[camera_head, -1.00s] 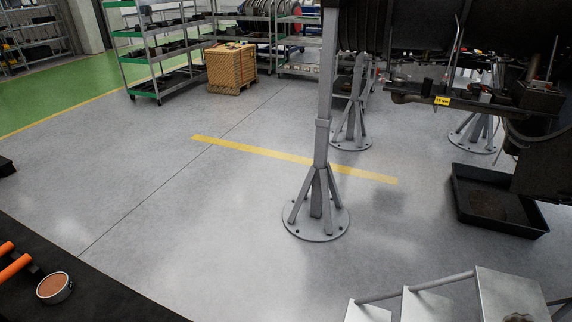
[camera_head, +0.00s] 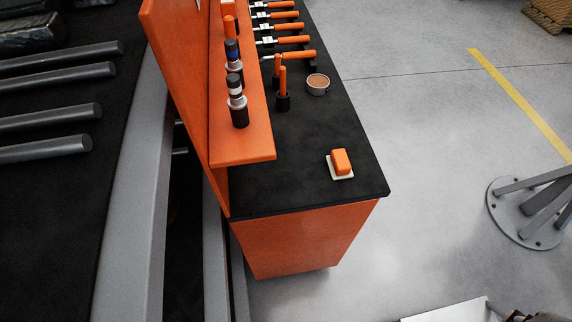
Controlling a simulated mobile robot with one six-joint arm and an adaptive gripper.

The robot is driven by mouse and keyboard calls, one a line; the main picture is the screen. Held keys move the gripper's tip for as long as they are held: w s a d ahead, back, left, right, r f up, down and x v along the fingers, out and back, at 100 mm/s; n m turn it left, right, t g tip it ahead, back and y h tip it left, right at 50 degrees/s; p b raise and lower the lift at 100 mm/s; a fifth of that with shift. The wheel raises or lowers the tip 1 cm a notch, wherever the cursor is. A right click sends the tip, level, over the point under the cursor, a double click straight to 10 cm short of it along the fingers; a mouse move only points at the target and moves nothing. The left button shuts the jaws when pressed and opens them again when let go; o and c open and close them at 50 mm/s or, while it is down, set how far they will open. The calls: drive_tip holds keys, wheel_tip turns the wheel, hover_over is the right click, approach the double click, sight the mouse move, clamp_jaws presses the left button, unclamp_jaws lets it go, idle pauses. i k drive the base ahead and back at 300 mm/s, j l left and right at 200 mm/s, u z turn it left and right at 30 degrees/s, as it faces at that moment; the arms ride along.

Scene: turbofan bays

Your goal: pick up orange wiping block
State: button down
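The orange wiping block (camera_head: 342,161) sits on a small white pad (camera_head: 338,174) on the black top of an orange workbench (camera_head: 370,182), close to its near right corner. Nothing touches or covers the block from above. My gripper is not in view.
An orange shelf (camera_head: 243,150) with several dark bottles overhangs the bench's left side. A round tin (camera_head: 318,84), upright orange-handled tools (camera_head: 282,88) and a row of orange-handled tools (camera_head: 290,40) stand farther back. Grey floor is free to the right, up to a metal stand (camera_head: 530,210).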

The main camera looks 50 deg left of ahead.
sight(340, 167)
drive_tip(key=k+l+u, duration=0.1)
drive_tip(key=u, duration=1.35)
drive_tip(key=z, duration=2.9)
drive_tip(key=u, duration=2.7)
drive_tip(key=i+u, duration=0.1)
drive_tip(key=i+l+z, duration=0.2)
drive_tip(key=i, duration=0.15)
drive_tip(key=i+z, duration=0.25)
drive_tip(key=i, duration=0.15)
